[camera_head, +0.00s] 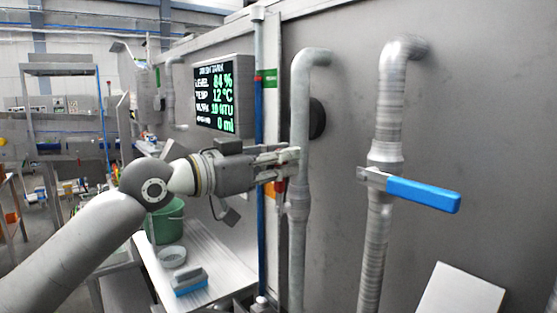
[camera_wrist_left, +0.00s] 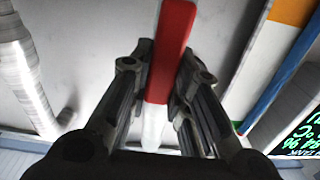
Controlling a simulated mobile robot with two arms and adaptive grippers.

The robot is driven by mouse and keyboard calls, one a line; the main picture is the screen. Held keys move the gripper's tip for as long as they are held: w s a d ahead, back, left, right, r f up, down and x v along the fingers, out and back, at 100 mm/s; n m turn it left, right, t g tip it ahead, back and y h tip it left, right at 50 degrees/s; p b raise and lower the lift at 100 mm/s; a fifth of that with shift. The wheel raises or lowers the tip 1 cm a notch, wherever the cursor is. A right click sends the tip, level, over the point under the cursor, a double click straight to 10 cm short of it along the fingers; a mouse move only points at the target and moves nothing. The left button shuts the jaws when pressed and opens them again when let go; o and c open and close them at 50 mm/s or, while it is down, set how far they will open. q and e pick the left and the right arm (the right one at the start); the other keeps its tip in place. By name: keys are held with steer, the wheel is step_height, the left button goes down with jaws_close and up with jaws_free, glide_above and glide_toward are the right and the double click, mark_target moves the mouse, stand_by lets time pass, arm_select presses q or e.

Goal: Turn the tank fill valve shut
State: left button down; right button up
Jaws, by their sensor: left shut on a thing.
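A valve lever with a red handle (camera_wrist_left: 176,35) runs between the fingers of my left gripper (camera_wrist_left: 167,65) in the left wrist view. The left gripper (camera_head: 290,164) is shut on this handle. In the head view only a small red part (camera_head: 281,187) shows below the fingers, beside the middle grey pipe (camera_head: 299,225). The rest of that valve is hidden behind the gripper. A second valve with a blue lever (camera_head: 422,194) sits on the right pipe (camera_head: 374,240), its lever crosswise to the pipe. No label shows which valve is the tank fill valve. My right gripper is not in view.
A display (camera_head: 222,97) on the wall reads level 84 %, temperature 12 °C and 0 ml. A thin blue pipe (camera_head: 261,225) stands left of the middle pipe. A green bucket (camera_head: 166,222), a bowl (camera_head: 172,256) and a blue-based brush (camera_head: 189,282) are on the bench.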

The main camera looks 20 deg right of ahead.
arm_select(q)
steer(key=s+d+f+m+b, duration=0.1)
steer(key=s+d+f+m, duration=0.2)
steer(key=s+f+m, duration=0.5)
steer(key=shift+s+f+m+b, duration=0.3)
steer(key=shift+f+m, duration=0.65)
steer(key=shift+m, duration=3.75)
steer(key=shift+f, duration=0.1)
steer(key=c, duration=1.3)
jaws_free()
